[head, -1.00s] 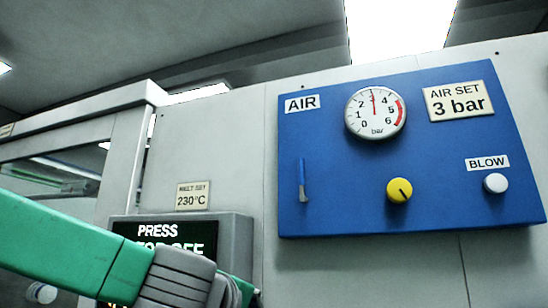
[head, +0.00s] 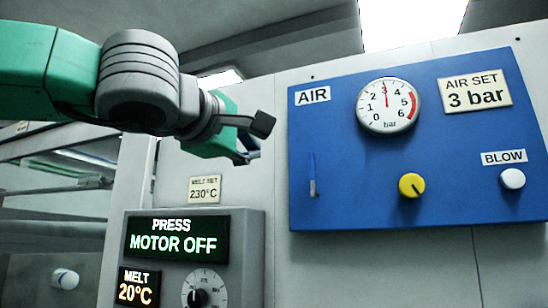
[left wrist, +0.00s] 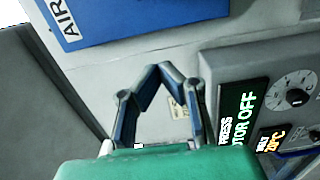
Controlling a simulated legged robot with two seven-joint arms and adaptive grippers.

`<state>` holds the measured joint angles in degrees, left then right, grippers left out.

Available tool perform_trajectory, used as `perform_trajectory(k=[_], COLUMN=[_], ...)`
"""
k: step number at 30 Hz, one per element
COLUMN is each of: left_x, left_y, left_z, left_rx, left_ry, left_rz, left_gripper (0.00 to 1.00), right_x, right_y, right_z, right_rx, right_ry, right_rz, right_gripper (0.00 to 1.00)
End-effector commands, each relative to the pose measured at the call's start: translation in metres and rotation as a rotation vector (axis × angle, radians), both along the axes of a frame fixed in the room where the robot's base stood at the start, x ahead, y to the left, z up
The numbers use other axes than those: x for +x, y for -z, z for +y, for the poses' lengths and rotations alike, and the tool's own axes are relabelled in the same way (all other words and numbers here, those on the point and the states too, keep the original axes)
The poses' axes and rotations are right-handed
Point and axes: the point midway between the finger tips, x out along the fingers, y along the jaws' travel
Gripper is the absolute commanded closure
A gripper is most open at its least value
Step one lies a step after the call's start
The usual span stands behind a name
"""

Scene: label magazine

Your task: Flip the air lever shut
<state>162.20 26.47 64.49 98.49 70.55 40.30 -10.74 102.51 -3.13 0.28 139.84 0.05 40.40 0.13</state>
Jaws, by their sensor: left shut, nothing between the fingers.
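The air lever (head: 312,172) is a thin upright handle, blue above and metallic at its lower end. It sits on the left part of the blue panel (head: 350,215), below the AIR label (head: 312,96). My left gripper (head: 248,155) is left of the panel at about the lever's height in the picture, apart from the lever. Its fingers are shut and empty. In the left wrist view the fingertips (left wrist: 158,72) meet in front of the grey wall; a corner of the blue panel (left wrist: 150,12) shows, but the lever does not. My right gripper is not in view.
The panel also carries a gauge (head: 388,105) reading about 3 bar, a yellow knob (head: 411,185) and a white BLOW button (head: 512,179). A grey control box (head: 250,240) reading MOTOR OFF stands out below my gripper. Space before the panel looks clear.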

Motion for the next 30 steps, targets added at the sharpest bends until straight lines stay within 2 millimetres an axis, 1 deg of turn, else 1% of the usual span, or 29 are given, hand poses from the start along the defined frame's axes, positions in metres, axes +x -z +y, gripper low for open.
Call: perform_trajectory(k=[5, 12, 14, 15, 18, 21, 25, 30], left_x=[0.030, 0.079, 0.089, 0.086, 0.083, 0.081, 0.081, 0.082], left_y=[0.001, 0.000, 0.000, -0.001, 0.000, 0.000, 0.000, 0.000], left_z=[-0.013, -0.030, -0.034, -0.042, -0.056, -0.066, -0.072, -0.073], left_rx=[0.002, 0.000, 0.001, 0.002, 0.003, 0.002, 0.001, 0.000], left_ry=[0.000, -0.001, 0.000, 0.003, 0.002, 0.000, 0.000, 0.000], left_rz=[0.005, 0.004, 0.003, 0.000, 0.000, 0.000, 0.001, 0.001], left_gripper=[1.00, 1.00, 1.00, 1.00, 1.00, 1.00, 1.00, 1.00], right_x=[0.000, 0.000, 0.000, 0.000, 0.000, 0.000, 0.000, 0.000], right_y=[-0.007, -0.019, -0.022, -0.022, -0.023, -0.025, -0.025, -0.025], right_z=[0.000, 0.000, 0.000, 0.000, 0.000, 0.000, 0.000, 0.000], right_rx=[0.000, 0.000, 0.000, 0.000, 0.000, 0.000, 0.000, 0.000], right_ry=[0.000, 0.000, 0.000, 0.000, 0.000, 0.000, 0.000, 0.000], right_rz=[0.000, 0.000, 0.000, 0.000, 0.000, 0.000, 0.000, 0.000], right_gripper=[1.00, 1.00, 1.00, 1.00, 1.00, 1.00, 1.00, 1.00])
